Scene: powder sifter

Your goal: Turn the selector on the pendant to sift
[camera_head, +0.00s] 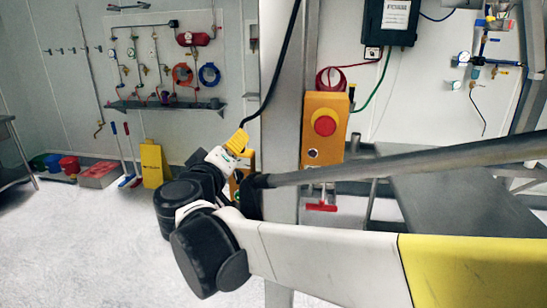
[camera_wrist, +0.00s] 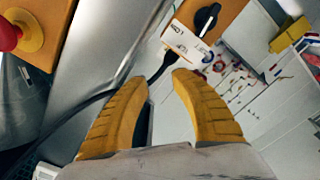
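The pendant is an orange box (camera_wrist: 222,10) at the top of the wrist view, with a black selector knob (camera_wrist: 207,18) and a white label (camera_wrist: 187,42). The lettering on the label is too small to read. In the head view only orange slivers of the pendant (camera_head: 249,160) show behind my wrist, and the knob is hidden. My gripper (camera_wrist: 159,79) has two yellow fingers that stand apart with nothing between them. The knob lies beyond the fingertips, up and to the right, and is not touched. My gripper also shows in the head view (camera_head: 238,141).
An orange box with a red emergency button (camera_head: 325,123) is on the steel post (camera_head: 283,110), right of my gripper. A black cable (camera_head: 280,60) hangs from above down to my gripper's area. A dark grey table (camera_head: 440,200) stands at right.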

